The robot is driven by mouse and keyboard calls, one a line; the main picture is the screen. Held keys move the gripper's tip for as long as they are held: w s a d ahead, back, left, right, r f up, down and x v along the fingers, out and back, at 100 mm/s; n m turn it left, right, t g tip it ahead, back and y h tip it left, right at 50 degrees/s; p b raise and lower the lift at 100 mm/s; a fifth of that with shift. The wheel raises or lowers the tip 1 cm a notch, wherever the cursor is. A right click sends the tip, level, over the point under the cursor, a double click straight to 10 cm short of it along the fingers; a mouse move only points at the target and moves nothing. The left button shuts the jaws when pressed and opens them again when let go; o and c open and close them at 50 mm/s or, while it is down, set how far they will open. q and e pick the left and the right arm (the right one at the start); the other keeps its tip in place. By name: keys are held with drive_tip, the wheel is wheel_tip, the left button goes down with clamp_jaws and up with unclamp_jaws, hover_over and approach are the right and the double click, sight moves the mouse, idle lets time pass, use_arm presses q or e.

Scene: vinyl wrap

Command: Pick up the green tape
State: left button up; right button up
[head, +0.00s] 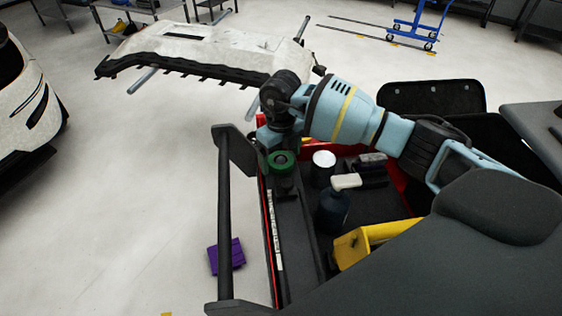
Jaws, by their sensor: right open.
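The green tape (281,157) is a small round roll. It sits near the far left corner of a red-and-black tool cart (300,240), on the cart's narrow edge strip. My right arm reaches in from the right, and my right gripper (276,138) points down just above the tape. The gripper is open. Its fingertips are small and partly hidden by the wrist, so I cannot tell whether they touch the tape. My left gripper is not in view.
Beside the tape in the cart are a white-topped can (323,160), a dark bottle with a white cap (334,207) and a yellow tool (368,240). A black handle bar (225,220) runs along the cart's left. A purple item (226,256) lies beyond it. A white bumper (215,50) stands behind.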

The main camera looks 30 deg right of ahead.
drive_tip(key=c, duration=1.1)
wheel_tip(320, 180, up, 10)
